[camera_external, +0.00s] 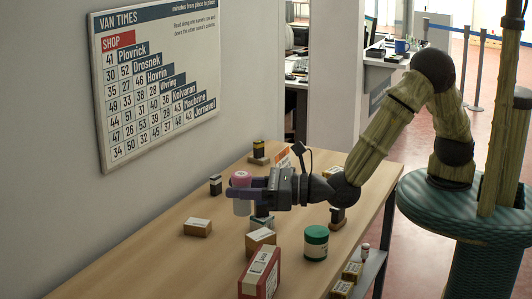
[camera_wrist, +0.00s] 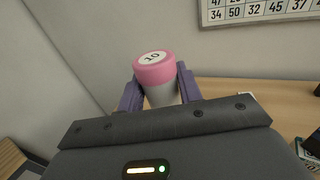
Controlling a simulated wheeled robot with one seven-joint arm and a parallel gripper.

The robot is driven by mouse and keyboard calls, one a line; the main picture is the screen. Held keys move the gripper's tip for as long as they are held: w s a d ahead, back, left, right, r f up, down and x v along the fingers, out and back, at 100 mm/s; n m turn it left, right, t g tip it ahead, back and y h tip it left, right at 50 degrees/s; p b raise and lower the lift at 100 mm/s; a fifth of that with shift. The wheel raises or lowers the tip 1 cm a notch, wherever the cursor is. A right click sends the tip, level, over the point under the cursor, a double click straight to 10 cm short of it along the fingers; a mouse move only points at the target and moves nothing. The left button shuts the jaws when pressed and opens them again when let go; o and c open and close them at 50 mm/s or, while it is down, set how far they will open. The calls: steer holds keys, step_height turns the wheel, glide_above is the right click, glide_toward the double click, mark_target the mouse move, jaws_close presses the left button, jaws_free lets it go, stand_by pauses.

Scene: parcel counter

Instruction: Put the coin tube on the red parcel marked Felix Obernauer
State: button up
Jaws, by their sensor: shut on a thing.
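The coin tube (camera_wrist: 154,68) has a pink cap marked 10 and a pale body. My gripper (camera_wrist: 159,88) is shut on it, with one purple finger on each side. In the external view the coin tube (camera_external: 241,180) is upright in my gripper (camera_external: 250,191) over the counter's left part; I cannot tell its height above the top. A red parcel (camera_external: 259,274) with a white label on its top stands at the front of the counter, nearer the camera than my gripper. The name on its label is too small to read.
On the wooden counter (camera_external: 150,258) stand a white-and-green tub (camera_external: 316,243), a small brown box (camera_external: 197,227), another brown box (camera_external: 260,240) beneath my arm, and a dark block (camera_external: 216,185). A wall board (camera_external: 155,80) hangs behind.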

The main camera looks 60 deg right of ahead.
steer(key=s+a+r+n+y, duration=0.1)
steer(key=s+a, duration=0.2)
steer(key=s, duration=0.2)
steer(key=shift+s+a+g+y, duration=0.2)
steer(key=shift+s+g+y, duration=0.2)
steer(key=shift+r, duration=0.1)
steer(key=shift+f+p, duration=0.6)
steer(key=shift+f, duration=2.3)
glide_above(260, 263)
steer(key=shift+f+p, duration=0.35)
steer(key=shift+f, duration=1.75)
steer(key=shift+f, duration=0.1)
steer(key=o, duration=1.1)
